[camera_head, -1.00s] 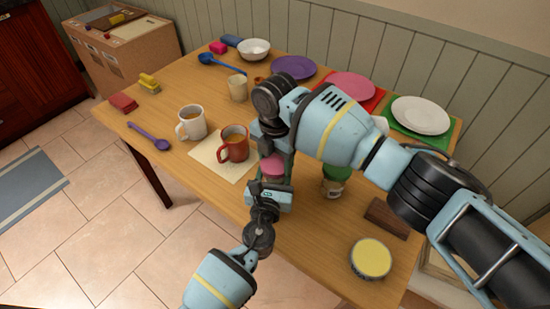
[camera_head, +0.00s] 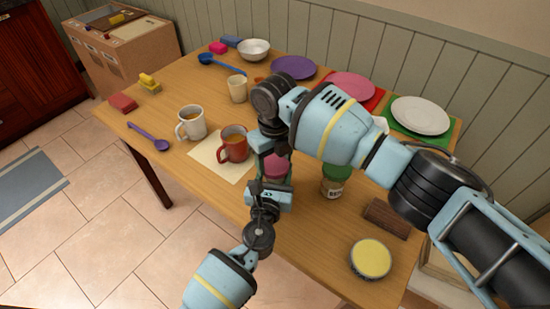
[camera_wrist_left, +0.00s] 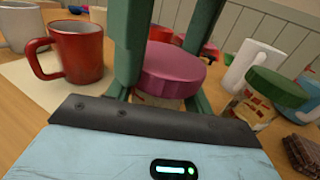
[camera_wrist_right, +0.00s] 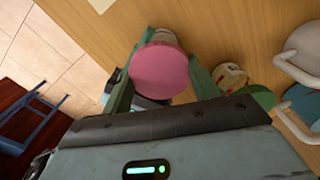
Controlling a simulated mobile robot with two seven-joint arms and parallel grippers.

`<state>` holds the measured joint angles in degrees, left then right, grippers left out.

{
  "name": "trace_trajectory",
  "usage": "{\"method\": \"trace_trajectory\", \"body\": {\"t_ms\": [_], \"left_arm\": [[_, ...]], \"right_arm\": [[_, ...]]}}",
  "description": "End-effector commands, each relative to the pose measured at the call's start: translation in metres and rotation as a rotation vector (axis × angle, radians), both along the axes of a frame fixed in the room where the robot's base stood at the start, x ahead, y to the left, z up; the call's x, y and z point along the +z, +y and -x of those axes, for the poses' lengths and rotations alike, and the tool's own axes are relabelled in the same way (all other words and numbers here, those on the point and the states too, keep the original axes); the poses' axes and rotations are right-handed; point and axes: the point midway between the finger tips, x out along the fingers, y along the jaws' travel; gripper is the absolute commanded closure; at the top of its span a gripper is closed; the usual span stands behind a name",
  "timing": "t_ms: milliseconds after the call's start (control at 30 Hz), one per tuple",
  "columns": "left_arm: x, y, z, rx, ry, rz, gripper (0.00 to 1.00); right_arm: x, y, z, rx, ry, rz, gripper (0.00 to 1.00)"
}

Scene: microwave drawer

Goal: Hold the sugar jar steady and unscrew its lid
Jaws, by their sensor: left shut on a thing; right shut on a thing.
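The jar with a pink lid (camera_head: 274,167) stands near the table's front edge, taken as the sugar jar; its label is not readable. The pink lid sits on top of it and shows in the left wrist view (camera_wrist_left: 170,70) and right wrist view (camera_wrist_right: 160,72). My left gripper (camera_wrist_left: 158,98) is shut on the jar body from the front side. My right gripper (camera_wrist_right: 165,75) comes down from above, shut on the lid with a finger on either side. In the head view, the arms hide much of the jar.
A green-lidded jar (camera_head: 334,182) stands close to the right, with a brown block (camera_head: 386,218) and a yellow-topped round tin (camera_head: 370,258) nearer the front. A red mug (camera_head: 233,146) and white mug (camera_head: 191,122) stand to the left. Plates line the back.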

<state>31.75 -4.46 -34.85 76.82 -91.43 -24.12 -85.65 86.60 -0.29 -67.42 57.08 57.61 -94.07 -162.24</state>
Motion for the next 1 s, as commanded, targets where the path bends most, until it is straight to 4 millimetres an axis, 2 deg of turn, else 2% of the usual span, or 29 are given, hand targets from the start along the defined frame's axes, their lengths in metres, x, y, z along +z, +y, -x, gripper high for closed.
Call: {"method": "trace_trajectory", "body": {"t_ms": [567, 1000], "left_arm": [[0.0, 0.001, 0.0, 0.001, 0.0, -0.001, 1.0], [-0.001, 0.001, 0.0, 0.002, 0.0, -0.002, 1.0]], "right_arm": [[0.001, 0.001, 0.001, 0.001, 0.001, -0.002, 0.67], [0.013, 0.0, 0.0, -0.001, 0.001, -0.001, 0.67]]}}
